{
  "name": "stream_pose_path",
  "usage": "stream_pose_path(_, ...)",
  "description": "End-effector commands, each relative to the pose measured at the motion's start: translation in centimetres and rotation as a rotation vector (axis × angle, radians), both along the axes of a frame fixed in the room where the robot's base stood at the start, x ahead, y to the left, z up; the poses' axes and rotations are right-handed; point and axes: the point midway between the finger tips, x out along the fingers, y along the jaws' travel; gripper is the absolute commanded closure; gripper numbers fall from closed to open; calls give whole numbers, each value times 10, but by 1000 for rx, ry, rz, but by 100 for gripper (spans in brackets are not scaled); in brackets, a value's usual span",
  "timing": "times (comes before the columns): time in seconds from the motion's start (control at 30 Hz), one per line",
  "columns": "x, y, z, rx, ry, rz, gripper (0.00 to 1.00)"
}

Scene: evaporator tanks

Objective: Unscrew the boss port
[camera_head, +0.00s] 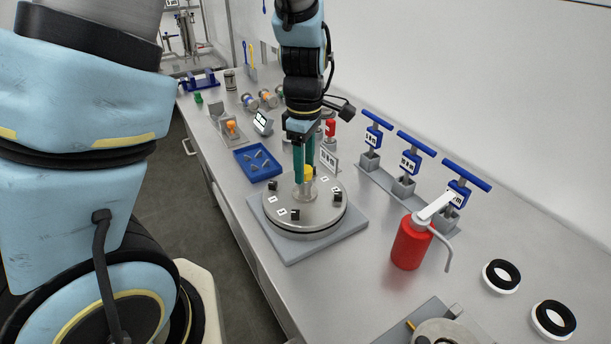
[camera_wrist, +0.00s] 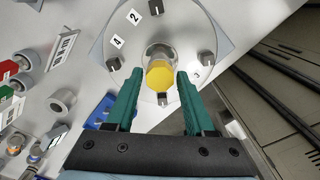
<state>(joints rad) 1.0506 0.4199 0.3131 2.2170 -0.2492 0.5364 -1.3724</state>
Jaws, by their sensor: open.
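The boss port shows as a yellow cap (camera_wrist: 160,74) on a metal neck at the middle of a round steel lid (camera_wrist: 130,42) in the wrist view. In the head view the yellow cap (camera_head: 308,172) stands upright on the lid (camera_head: 322,214), partly hidden by my gripper. My gripper (camera_wrist: 157,84) has green fingers and is open. Its fingers stand on either side of the yellow cap, with a gap to each side, so it is not held. The lid carries several black clamps and numbered labels. In the head view my gripper (camera_head: 304,168) points down over the lid.
A blue tray (camera_head: 258,163) with small metal parts lies behind left. Blue T-handled tools (camera_head: 408,160) stand in a row at right. A red bottle (camera_head: 411,244) stands front right, near two black-and-white rings (camera_head: 502,275). The bench between lid and bottle is clear.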

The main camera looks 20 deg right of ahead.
Motion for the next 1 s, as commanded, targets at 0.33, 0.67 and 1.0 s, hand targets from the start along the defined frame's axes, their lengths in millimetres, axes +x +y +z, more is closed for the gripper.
stream_pose_path(0.33,1,0,-1,0,0,-322,46)
stream_pose_path(0.67,1,0,0,0,0,-668,46)
stream_pose_path(1.0,1,0,0,0,-1,-1065,46)
